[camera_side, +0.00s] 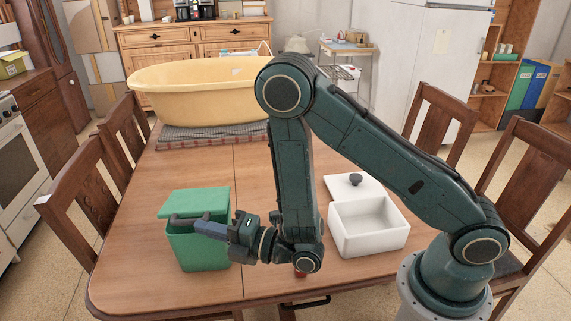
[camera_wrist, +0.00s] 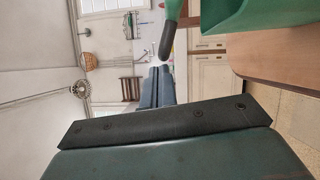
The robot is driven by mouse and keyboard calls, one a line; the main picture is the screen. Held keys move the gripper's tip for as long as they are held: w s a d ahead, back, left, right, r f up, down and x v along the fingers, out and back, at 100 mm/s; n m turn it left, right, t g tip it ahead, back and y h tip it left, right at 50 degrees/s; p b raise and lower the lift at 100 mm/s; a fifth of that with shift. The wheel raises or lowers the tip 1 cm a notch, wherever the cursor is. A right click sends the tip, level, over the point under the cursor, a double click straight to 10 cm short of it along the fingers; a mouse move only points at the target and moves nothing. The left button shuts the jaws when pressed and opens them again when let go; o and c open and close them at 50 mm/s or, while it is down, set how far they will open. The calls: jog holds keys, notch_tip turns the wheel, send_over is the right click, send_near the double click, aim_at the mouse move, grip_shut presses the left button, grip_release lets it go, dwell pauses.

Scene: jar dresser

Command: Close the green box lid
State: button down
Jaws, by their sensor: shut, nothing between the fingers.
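The green box (camera_side: 203,252) stands at the left front of the table. Its green lid (camera_side: 195,201) is raised, with a gap between it and the box in the wrist view. A dark grey handle (camera_wrist: 167,40) is on the lid edge in the wrist view; the box (camera_wrist: 262,28) fills the upper right there. My gripper (camera_side: 198,226) is shut and empty, in front of the box's upper part in the side view. The closed fingertips (camera_wrist: 156,73) are close to the handle in the wrist view; I cannot tell whether they touch it.
A white box (camera_side: 368,238) with a knobbed lid (camera_side: 352,186) stands right of my arm. A yellow tub (camera_side: 190,92) sits on a grey mat (camera_side: 190,134) at the back. A small red thing (camera_side: 300,273) is partly hidden below my arm. Chairs surround the table.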

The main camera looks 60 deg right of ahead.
jog(key=w+r+m+g+y, duration=0.25)
jog(key=r+m+g, duration=0.6)
jog(key=m, duration=0.45)
jog(key=s+d+r+m+g+h, duration=0.2)
jog(key=s+d+r+g, duration=0.1)
jog(key=d+r, duration=0.2)
jog(key=shift+d+r+m, duration=0.3)
jog(key=shift+d+r, duration=0.1)
jog(key=shift+d, duration=0.25)
dwell(0.4)
